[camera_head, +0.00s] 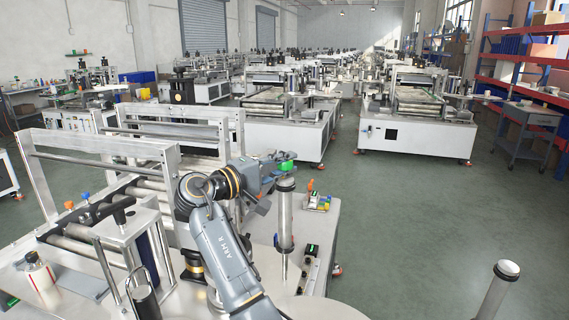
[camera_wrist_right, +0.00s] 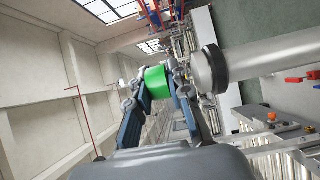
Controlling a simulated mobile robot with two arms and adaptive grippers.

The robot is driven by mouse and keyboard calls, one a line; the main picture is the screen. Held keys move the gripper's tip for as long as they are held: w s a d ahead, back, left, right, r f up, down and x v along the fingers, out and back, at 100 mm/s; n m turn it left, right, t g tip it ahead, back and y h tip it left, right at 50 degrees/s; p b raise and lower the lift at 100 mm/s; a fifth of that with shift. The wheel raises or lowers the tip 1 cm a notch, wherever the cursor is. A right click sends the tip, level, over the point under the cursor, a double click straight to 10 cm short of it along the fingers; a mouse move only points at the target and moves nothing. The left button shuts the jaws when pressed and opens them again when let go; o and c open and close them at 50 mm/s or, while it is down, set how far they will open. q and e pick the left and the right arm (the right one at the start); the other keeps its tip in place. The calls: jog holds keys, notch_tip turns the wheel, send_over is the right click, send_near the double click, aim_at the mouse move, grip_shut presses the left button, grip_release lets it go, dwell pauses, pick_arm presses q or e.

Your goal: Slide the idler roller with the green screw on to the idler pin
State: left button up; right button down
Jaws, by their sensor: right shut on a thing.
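A bright green cylindrical piece (camera_head: 287,166) is at the end of my right gripper (camera_head: 271,174) in the head view. In the right wrist view the green piece (camera_wrist_right: 156,82) sits between the two fingers of the right gripper (camera_wrist_right: 163,85), which are shut on it. A steel roller (camera_head: 285,220) with a black top stands upright on a thin rod (camera_head: 285,266), just below the green piece. In the wrist view this roller (camera_wrist_right: 275,55) is close beside the right fingertip. I cannot tell whether it touches. My left gripper is not in view.
A small tray of coloured parts (camera_head: 317,202) lies at the bench's right edge. A white bottle (camera_head: 40,280) stands at lower left. Metal frames (camera_head: 95,150) rise at left.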

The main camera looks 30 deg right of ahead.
aim_at(281, 202)
jog(key=shift+f+b, duration=2.25)
jog(key=shift+f, duration=1.7)
jog(key=shift+s+f+b, duration=0.2)
jog(key=shift+f+b, duration=0.15)
jog(key=shift+f, duration=0.25)
jog(key=c, duration=1.1)
grip_release()
jog(key=shift+c, duration=0.2)
